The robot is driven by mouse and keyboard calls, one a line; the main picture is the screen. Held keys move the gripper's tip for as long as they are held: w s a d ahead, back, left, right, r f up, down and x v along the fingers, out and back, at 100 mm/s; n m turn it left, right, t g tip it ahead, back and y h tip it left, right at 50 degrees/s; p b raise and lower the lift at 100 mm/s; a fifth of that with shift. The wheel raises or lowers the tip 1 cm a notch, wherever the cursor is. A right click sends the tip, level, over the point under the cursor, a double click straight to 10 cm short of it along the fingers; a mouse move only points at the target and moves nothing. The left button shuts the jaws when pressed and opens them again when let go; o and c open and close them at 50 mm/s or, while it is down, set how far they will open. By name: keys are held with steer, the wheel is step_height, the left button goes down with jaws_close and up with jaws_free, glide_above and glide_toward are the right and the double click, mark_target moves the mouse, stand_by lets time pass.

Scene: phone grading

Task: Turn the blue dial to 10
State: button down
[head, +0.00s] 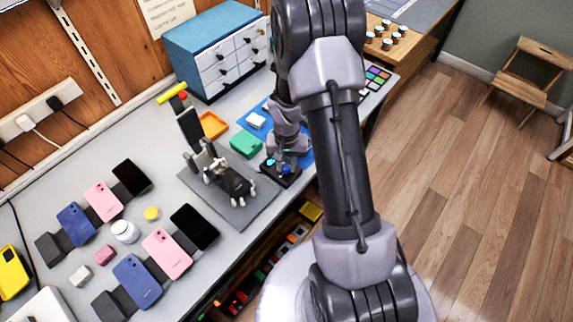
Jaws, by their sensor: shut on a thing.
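The blue dial (285,168) sits on a small dark box (268,178) at the front edge of the workbench, right of the grey mat. Only a small part of the dial shows. My gripper (285,158) is directly over the box, pointing down, and is shut on the dial. My arm hides part of the box's surroundings. The scale and the dial's pointer are too small to read.
A grey mat (262,207) with a phone holder lies to the left. A green tray (245,143) and an orange tray (212,125) stand behind. Several phones on stands fill the left bench. A blue drawer cabinet (205,38) stands at the back.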

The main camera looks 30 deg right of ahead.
mark_target(286, 168)
steer(key=m+b, duration=0.2)
steer(key=m, duration=0.4)
steer(key=shift+f+b, duration=0.1)
steer(key=shift+b, duration=0.3)
steer(key=m+b, duration=0.1)
steer(key=m, duration=0.3)
steer(key=shift+b, duration=0.35)
steer(key=shift+m, duration=0.4)
steer(key=c, duration=1.2)
jaws_free()
steer(key=shift+o, duration=0.2)
step_height(286, 168, up, 18)
steer(key=p, duration=0.6)
steer(key=shift+f, duration=0.15)
